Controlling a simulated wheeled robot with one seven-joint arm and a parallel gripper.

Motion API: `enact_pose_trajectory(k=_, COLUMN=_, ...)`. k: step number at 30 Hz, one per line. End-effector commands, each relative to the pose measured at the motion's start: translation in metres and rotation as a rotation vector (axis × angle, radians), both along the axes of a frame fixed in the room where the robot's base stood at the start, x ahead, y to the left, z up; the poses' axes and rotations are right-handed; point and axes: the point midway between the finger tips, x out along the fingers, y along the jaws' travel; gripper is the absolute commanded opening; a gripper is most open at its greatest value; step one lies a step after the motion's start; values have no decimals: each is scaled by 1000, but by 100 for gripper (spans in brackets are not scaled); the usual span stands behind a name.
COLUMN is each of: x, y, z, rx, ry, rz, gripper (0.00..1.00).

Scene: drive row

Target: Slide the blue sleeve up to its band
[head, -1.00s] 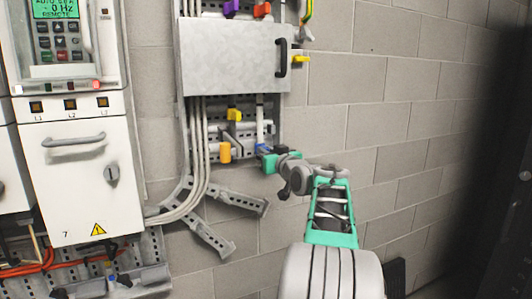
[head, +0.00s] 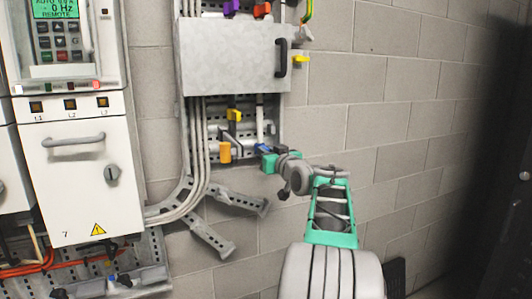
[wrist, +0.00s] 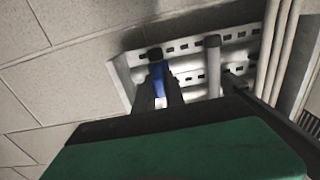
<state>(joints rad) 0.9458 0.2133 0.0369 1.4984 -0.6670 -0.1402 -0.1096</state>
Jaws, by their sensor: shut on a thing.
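The blue sleeve (head: 264,148) is around a white cable (head: 260,125) under the grey box, in front of the slotted rail. My gripper (head: 268,157) is at the sleeve and shut on it, its teal body just below and to the right. In the wrist view the blue sleeve (wrist: 159,75) lies between dark fingers, with a black part at its far end and a white piece at its near end. I cannot tell whether that black part is the band or a fingertip. My gripper's green body covers the lower wrist view.
A yellow clip (head: 234,115) and an orange sleeve (head: 224,152) sit just left of the blue sleeve. The grey box (head: 230,60) with a black handle (head: 282,57) hangs above. Grey cables (head: 198,140) run down the left. The block wall at right is clear.

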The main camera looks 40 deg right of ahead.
Motion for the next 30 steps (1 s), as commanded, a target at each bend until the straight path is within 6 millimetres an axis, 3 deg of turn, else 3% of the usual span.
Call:
enact_pose_trajectory(k=5, x=0, y=0, z=21, rx=-3, ry=-2, rz=2, gripper=0)
enact_pose_trajectory(k=15, x=1, y=0, z=112, rx=-3, ry=-2, rz=2, gripper=0)
enact_pose_trajectory(k=19, x=1, y=0, z=125, rx=-2, ry=-2, rz=2, gripper=0)
enact_pose_trajectory(k=29, x=0, y=1, z=129, rx=-5, ry=-7, rz=1, gripper=0)
enact_pose_trajectory(k=30, x=0, y=1, z=129, rx=-5, ry=-8, rz=1, gripper=17)
